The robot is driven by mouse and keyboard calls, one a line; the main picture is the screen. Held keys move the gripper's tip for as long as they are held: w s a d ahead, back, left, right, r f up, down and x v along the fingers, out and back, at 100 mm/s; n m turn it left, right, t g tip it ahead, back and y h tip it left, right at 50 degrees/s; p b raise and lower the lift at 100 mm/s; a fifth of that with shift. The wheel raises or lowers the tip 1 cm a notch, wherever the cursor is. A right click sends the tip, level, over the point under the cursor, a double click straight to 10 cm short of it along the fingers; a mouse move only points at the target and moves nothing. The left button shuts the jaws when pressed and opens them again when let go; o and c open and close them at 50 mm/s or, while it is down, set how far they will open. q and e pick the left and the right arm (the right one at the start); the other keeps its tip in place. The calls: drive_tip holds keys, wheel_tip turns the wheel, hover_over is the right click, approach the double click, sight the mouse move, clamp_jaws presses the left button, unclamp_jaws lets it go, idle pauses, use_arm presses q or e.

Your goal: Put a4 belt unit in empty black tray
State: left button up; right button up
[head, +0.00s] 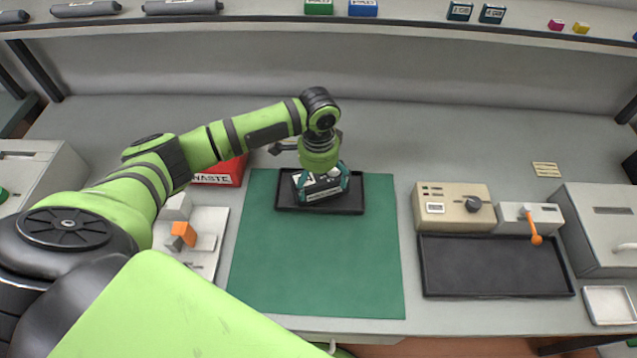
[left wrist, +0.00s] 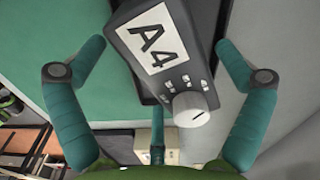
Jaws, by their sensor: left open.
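The A4 belt unit (head: 318,191) is a dark block with a white A4 label and a pale knob. In the left wrist view, the unit (left wrist: 152,45) lies between the spread fingers, with gaps on both sides. The empty black tray (head: 495,268) lies on the bench at the right, with nothing in it. My right gripper is not in view.
A beige box with a dark knob (head: 453,207) and a pale box with an orange lever (head: 530,219) stand behind the empty tray. A red waste bin (head: 222,174) is left of the mat (head: 320,265). The mat's front is clear.

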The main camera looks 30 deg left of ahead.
sight(319, 180)
use_arm(q)
wheel_tip(319, 180, up, 10)
drive_tip(key=b, duration=0.1)
idle(0.6)
